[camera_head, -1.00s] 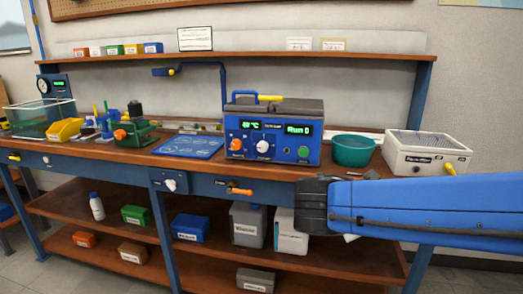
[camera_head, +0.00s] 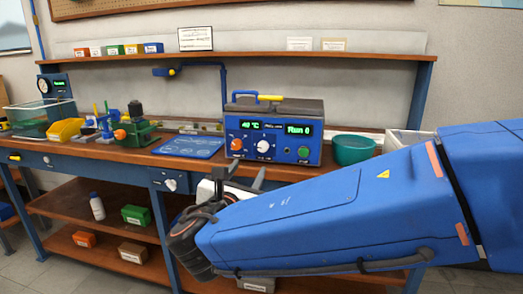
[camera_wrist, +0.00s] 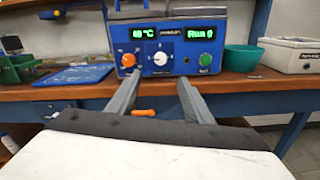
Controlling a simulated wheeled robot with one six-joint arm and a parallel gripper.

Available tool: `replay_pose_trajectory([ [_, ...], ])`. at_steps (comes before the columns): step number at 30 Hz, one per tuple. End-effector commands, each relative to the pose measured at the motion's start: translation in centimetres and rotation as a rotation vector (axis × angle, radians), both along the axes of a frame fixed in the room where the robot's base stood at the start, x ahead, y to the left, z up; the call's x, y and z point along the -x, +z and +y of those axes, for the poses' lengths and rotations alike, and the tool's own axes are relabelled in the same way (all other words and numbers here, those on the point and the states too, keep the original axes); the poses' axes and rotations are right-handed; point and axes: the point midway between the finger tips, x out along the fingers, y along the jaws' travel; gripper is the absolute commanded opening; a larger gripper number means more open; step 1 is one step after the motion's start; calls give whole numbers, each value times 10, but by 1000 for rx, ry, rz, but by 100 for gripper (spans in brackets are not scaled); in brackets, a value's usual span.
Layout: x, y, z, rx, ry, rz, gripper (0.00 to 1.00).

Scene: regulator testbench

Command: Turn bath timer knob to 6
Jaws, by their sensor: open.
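The bath unit (camera_head: 275,134) is a blue box with a dark lid on the bench. Its green displays read "40 °C" and "Run 0". The scale's figures are too small to read. An orange knob (camera_head: 236,144) is left of it and a green button (camera_head: 304,151) right of it. My gripper (camera_wrist: 158,82) is open and empty, in front of and below the white knob, apart from the panel.
A teal bowl (camera_head: 354,149) stands right of the unit, with a white box (camera_wrist: 292,56) beyond it. A blue mat (camera_head: 188,147) lies to the left. An orange handle (camera_wrist: 144,112) juts from the bench front below my fingers. A shelf (camera_head: 300,55) runs behind.

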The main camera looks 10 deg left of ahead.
Motion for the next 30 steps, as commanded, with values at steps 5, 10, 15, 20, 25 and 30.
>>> replay_pose_trajectory([
  [5,-28,0,-3,-1,-4,1,46],
  [10,-55,-1,-6,0,-5,1,46],
  [15,-83,0,-8,0,-4,2,46],
  [20,-110,0,-10,-1,-5,2,46],
  [25,-135,-1,-12,-1,-4,3,46],
  [30,-150,0,-13,-2,-2,2,46],
])
